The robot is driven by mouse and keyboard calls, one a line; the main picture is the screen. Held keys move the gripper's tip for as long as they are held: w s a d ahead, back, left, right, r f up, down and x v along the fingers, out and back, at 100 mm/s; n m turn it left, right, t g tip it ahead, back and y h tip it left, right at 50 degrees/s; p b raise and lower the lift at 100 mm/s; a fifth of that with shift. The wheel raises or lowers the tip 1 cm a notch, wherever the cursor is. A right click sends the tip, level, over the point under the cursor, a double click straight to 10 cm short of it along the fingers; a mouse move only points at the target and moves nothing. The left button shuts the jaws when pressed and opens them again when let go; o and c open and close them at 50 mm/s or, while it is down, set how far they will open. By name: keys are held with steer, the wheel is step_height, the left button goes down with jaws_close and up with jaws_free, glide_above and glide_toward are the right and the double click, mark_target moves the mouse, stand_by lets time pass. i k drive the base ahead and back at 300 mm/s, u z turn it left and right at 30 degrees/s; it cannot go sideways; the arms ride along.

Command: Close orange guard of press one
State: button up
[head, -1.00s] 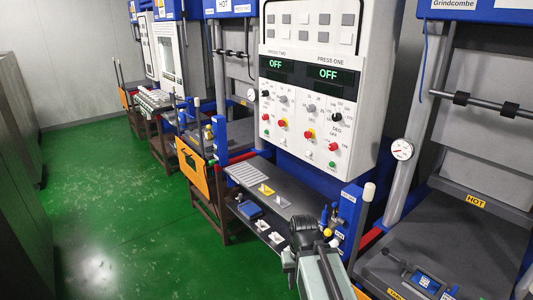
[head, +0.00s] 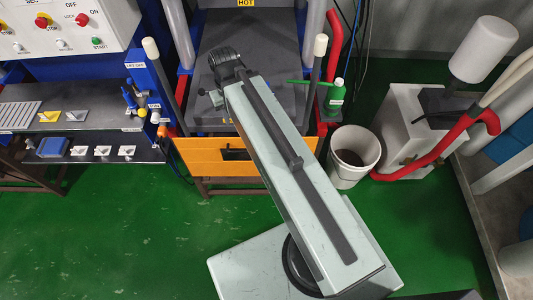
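The orange guard (head: 198,158) is a flat panel low across the front of the press at the middle of the head view. It sits below the level of the dark press bed (head: 215,113), whose front is uncovered. A dark slot shows in the panel, and my arm covers part of its right side. White-topped upright levers (head: 152,50) stand at both sides of the press. My gripper, at the far end of my arm, is over the press bed, beyond the guard and apart from it. Its fingers are too small and dark to make out. No press number is readable here.
A control panel (head: 62,28) and a grey shelf with small parts (head: 75,127) are on the left. A green bottle (head: 335,97), a white bucket (head: 353,158) and a red-piped white tank (head: 405,130) stand on the right. Green floor (head: 120,230) is clear at lower left.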

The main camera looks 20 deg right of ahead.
mark_target(202, 157)
steer(key=u, duration=0.3)
steer(key=k, duration=1.2)
steer(key=u, duration=1.05)
steer(key=i, duration=0.75)
steer(key=z, duration=0.15)
steer(key=k, duration=0.8)
steer(key=z, duration=0.2)
steer(key=i, duration=0.8)
steer(key=u, duration=0.1)
